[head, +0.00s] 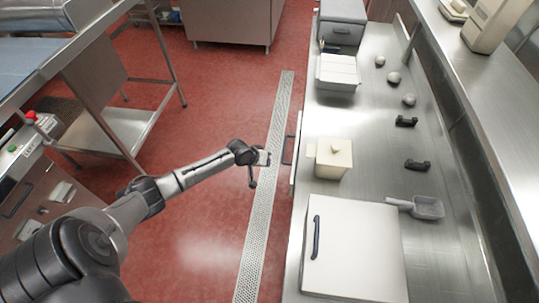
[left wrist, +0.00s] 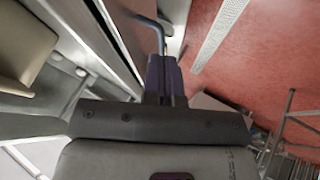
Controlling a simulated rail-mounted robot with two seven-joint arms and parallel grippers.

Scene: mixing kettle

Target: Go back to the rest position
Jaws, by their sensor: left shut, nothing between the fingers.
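My left arm reaches in from the lower left of the head view. My left gripper (head: 263,158) hangs over the red floor, just left of the steel counter's front edge. In the left wrist view its dark fingers (left wrist: 163,72) are together with nothing between them. A bar handle (head: 288,150) on the counter front is close to the fingertips. The handle also shows in the left wrist view (left wrist: 157,32); I cannot tell whether the fingers touch it. My right gripper is in neither view.
The steel counter (head: 375,130) on the right holds a cream lidded box (head: 333,158), a large white lidded box (head: 360,250), a scoop (head: 428,207) and several small items. A steel rack (head: 120,125) stands at left. Open red floor (head: 215,110) lies between.

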